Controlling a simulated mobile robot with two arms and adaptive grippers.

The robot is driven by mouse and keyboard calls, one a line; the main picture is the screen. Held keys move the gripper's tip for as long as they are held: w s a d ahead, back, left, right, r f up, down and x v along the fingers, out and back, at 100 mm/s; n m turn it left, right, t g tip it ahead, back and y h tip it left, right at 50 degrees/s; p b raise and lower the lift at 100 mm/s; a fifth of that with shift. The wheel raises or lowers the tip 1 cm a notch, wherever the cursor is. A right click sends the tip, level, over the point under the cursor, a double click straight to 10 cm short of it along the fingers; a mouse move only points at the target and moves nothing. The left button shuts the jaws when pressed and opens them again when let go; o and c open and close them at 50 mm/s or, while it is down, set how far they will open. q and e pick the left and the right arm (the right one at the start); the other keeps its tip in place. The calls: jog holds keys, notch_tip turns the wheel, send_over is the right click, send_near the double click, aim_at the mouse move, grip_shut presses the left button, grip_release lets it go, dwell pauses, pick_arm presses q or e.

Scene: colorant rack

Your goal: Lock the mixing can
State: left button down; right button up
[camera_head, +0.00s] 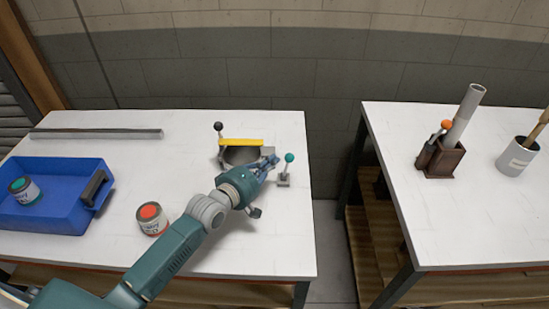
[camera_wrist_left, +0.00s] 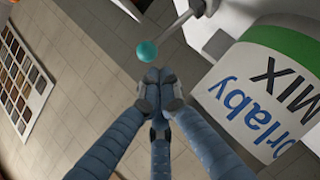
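The mixing can (camera_head: 240,157) stands near the back of the left table, under a yellow bar (camera_head: 241,142). In the left wrist view its label reads "MIX" and its rim is green (camera_wrist_left: 285,45). A lever with a teal knob (camera_head: 289,157) stands to the right of the can; the knob also shows in the left wrist view (camera_wrist_left: 147,51). A black-knobbed lever (camera_head: 219,127) is at the can's left. My left gripper (camera_head: 270,167) is between can and teal lever; its fingertips (camera_wrist_left: 160,84) are together and empty, just short of the teal knob in the picture. My right gripper is out of view.
A blue tray (camera_head: 50,222) holds a small can (camera_head: 25,191). Another can with an orange-red top (camera_head: 152,219) stands nearby. A grey bar (camera_head: 97,133) lies at the back left. The right table (camera_head: 440,215) bears a dark holder (camera_head: 440,159) and white pot (camera_head: 516,157).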

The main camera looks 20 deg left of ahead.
aim_at(289, 157)
pick_arm(q)
jog(key=w+d+p, duration=0.1)
jog(key=p, duration=0.1)
jog(key=d+m+g+p, duration=0.1)
jog(key=p, duration=0.1)
jog(key=w+d+m+y+p, duration=0.1)
jog(key=d+p, duration=0.1)
jog(key=p, duration=0.1)
jog(key=shift+w+r, duration=0.25)
jog(key=shift+w, duration=0.05)
jog(key=shift+w+d+f, duration=0.1)
jog(key=shift+d+f, duration=0.1)
jog(key=shift+d, duration=0.05)
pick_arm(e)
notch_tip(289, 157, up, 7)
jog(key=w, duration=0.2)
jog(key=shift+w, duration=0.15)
pick_arm(q)
jog(key=shift+a, duration=0.15)
